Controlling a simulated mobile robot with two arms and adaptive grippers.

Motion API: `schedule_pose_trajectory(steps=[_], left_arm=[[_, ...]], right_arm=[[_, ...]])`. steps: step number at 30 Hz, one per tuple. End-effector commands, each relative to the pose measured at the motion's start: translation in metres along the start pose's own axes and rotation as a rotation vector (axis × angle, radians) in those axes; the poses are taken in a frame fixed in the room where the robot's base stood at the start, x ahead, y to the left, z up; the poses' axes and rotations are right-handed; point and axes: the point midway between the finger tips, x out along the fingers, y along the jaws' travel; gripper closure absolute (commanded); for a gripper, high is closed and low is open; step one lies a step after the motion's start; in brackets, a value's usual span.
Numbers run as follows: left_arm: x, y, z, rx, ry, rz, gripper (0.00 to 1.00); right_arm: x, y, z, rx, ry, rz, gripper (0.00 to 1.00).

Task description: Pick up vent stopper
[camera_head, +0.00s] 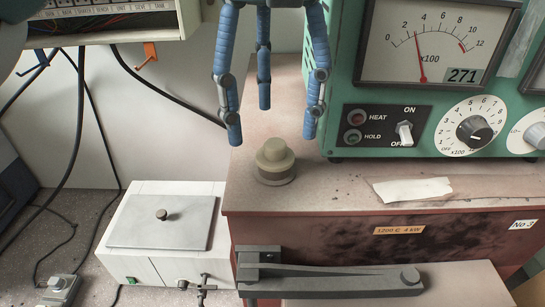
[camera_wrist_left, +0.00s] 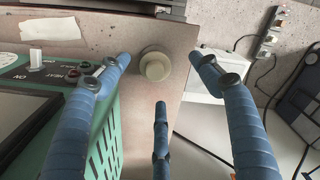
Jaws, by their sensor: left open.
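The vent stopper (camera_head: 274,160) is a beige, stepped round knob. It stands upright on top of the reddish-brown furnace (camera_head: 345,192), near its left front corner. My left gripper (camera_head: 268,125) has blue, jointed fingers, spread open and empty. In the head view the fingers hang above and behind the stopper, apart from it. In the left wrist view the stopper (camera_wrist_left: 155,67) lies between and just beyond the tips of the two outer fingers, with the third finger (camera_wrist_left: 161,125) below it in the picture. My right gripper is not in view.
A green controller (camera_head: 445,80) with a dial and knobs stands right of the stopper on the furnace. A paper strip (camera_head: 412,189) lies in front of it. A white box (camera_head: 163,230) with a lid is lower left. A dark latch arm (camera_head: 330,279) crosses the furnace front. Cables hang at left.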

Motion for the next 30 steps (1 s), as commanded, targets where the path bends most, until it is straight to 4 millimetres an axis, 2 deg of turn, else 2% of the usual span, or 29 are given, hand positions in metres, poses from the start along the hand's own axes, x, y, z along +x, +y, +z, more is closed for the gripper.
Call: schedule_pose_trajectory(steps=[1, 5, 16, 24, 25, 30], left_arm=[[0.007, 0.000, 0.000, 0.000, -0.002, -0.001, 0.35], [0.013, 0.001, 0.000, -0.001, -0.003, 0.001, 0.35], [0.057, 0.007, -0.004, -0.003, -0.001, 0.001, 0.35], [0.063, 0.008, -0.004, -0.003, -0.001, 0.003, 0.35], [0.063, 0.008, -0.004, -0.003, -0.001, 0.003, 0.37], [0.063, 0.008, -0.004, -0.003, -0.001, 0.003, 0.71]], right_arm=[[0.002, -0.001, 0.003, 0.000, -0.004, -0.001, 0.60], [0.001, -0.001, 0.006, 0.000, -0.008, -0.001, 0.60], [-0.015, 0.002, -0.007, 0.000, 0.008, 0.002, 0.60], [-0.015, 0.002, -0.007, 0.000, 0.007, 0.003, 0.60], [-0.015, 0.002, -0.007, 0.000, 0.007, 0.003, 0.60], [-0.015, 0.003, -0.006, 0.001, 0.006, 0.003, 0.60]])
